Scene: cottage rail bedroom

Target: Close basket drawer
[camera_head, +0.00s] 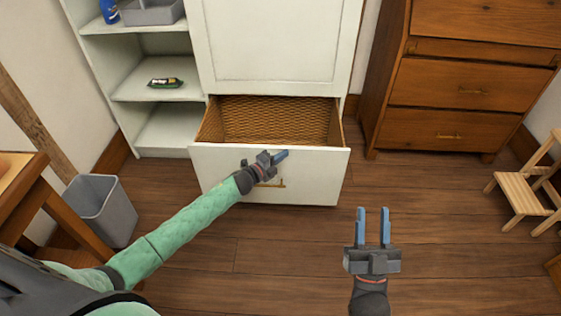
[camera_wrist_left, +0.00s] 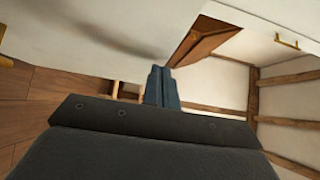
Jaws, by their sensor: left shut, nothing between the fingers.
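The basket drawer (camera_head: 320,172) is pulled out at the bottom of the white cabinet (camera_head: 277,45). It has a white front, a brass handle and a woven basket interior (camera_head: 270,118) that looks empty. My left gripper (camera_head: 280,157) is shut and empty, in front of the drawer front near its top edge and above the handle. I cannot tell whether it touches the front. Its shut blue fingers also show in the left wrist view (camera_wrist_left: 161,88). My right gripper (camera_head: 373,228) is open and empty over the floor, to the right of and nearer than the drawer.
White open shelves (camera_head: 160,85) stand left of the cabinet, holding a small packet (camera_head: 165,82) and a grey bin. A grey waste bin (camera_head: 102,208) stands on the left. A brown chest of drawers (camera_head: 440,95) and a wooden step stool (camera_head: 525,190) are on the right. Floor in front is clear.

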